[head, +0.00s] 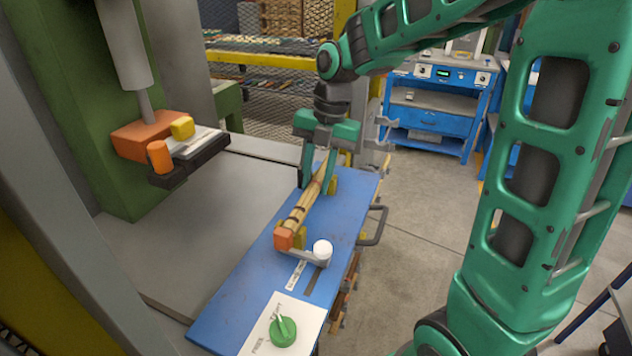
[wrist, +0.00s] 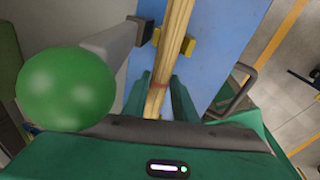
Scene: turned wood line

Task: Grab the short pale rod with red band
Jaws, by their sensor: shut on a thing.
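A pale wooden rod with a red band (wrist: 158,86) runs up the middle of the wrist view, between my fingers. In the head view the pale wood (head: 300,208) lies along the blue board, with dark bands on it; I cannot tell there whether it is one rod or several. My gripper (head: 316,180) is shut on the rod near its far end, pointing down at the board. It also shows in the wrist view (wrist: 160,98), with one green finger on each side of the rod, close to the red band. The rod's end under my gripper is hidden.
The blue board (head: 240,290) carries yellow supports (wrist: 188,43), an orange block (head: 284,239), a white ball-topped lever (head: 322,250) and a green knob (head: 283,331). A machine head with an orange block (head: 140,140) stands at left. Open floor (head: 420,240) lies to the right.

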